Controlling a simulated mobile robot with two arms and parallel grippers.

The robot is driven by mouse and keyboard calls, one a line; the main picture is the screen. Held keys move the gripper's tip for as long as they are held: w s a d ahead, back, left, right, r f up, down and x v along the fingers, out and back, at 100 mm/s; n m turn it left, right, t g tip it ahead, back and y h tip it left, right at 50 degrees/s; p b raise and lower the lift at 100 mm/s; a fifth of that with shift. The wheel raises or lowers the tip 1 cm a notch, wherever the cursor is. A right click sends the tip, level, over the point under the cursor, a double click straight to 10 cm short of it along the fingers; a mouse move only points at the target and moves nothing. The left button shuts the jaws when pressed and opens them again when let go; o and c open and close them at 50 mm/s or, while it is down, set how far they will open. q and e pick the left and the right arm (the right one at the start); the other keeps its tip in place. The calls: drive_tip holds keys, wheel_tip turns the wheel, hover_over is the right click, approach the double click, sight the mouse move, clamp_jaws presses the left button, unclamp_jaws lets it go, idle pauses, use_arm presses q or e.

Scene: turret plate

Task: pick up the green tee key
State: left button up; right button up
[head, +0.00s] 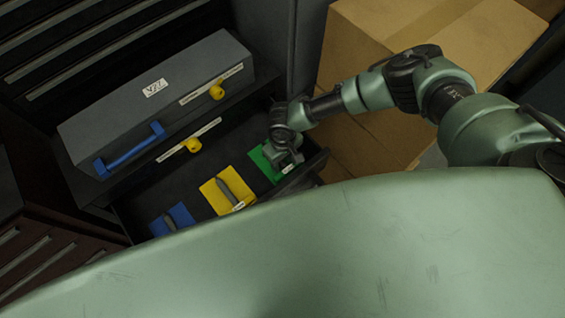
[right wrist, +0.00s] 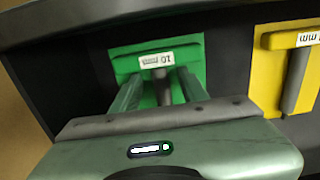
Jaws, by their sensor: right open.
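The green tee key (right wrist: 161,88) shows in the right wrist view as a grey bar on a green pad (right wrist: 128,62) with a white label at one end. In the head view the green pad (head: 261,161) lies at the right end of an open drawer, and my right gripper covers most of the key. My right gripper (head: 287,161) is low over this pad. In the right wrist view its two fingers (right wrist: 160,92) are open, one on each side of the grey bar. I cannot tell whether they touch it. My left gripper is out of view.
A yellow pad (head: 218,195) with a grey key and a blue pad (head: 181,214) with another lie to the left in the drawer (head: 141,199). A dark case (head: 150,100) with a blue handle stands above. Cardboard boxes (head: 350,50) stand close on the right.

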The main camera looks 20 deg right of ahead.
drive_tip(key=shift+f, duration=0.2)
clamp_jaws()
drive_tip(key=shift+r, duration=0.15)
idle(0.4)
